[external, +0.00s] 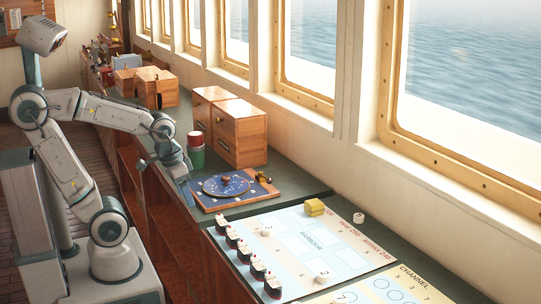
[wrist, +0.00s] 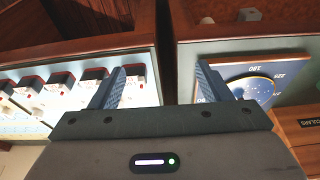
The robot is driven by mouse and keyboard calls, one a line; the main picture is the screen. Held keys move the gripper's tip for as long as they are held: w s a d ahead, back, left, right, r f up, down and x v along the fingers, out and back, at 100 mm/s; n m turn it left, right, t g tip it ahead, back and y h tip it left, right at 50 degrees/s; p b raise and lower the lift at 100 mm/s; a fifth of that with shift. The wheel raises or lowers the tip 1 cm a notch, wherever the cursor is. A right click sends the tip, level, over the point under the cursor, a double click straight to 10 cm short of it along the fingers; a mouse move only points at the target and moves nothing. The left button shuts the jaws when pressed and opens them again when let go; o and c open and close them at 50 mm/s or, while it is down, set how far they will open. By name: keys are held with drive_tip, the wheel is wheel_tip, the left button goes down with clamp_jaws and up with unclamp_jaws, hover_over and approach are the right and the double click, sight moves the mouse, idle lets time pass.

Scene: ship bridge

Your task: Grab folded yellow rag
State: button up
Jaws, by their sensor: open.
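A small yellow folded thing (external: 315,207), which looks like the folded rag, lies on the top edge of the white HARBOUR chart (external: 345,256) in the external view. It does not show in the wrist view. My gripper (external: 186,194) is at the left edge of the counter, beside the blue dial board (external: 225,187), well to the left of the yellow thing. In the wrist view my gripper (wrist: 160,82) has its two fingers wide apart with nothing between them. The dial board (wrist: 246,82) is under the right finger, and toy ships (wrist: 74,85) are by the left finger.
Several red, white and black toy ships (external: 246,253) line the chart's left edge. Small white round pieces (external: 358,218) stand on the charts. Wooden boxes (external: 240,135) and a green and red can (external: 195,150) stand behind the dial board. Windows border the right.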

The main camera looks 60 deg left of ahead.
drive_tip(key=w+d+r+n+g+h+p, duration=0.1)
drive_tip(key=w+r+n, duration=0.25)
drive_tip(key=w, duration=0.55)
drive_tip(key=w+r+n+h+p, duration=0.15)
drive_tip(key=w+n, duration=0.35)
drive_tip(key=w, duration=0.5)
drive_tip(key=w+d+r+n+g+h+p, duration=0.1)
drive_tip(key=w+r+n, duration=0.3)
drive_tip(key=w, duration=0.5)
drive_tip(key=n+g+h+p, duration=0.1)
drive_tip(key=n, duration=0.5)
approach(314, 202)
drive_tip(key=shift+m, duration=0.25)
drive_tip(key=p+x, duration=0.1)
drive_tip(key=x, duration=0.9)
drive_tip(key=shift+p, duration=0.35)
drive_tip(key=c, duration=1.1)
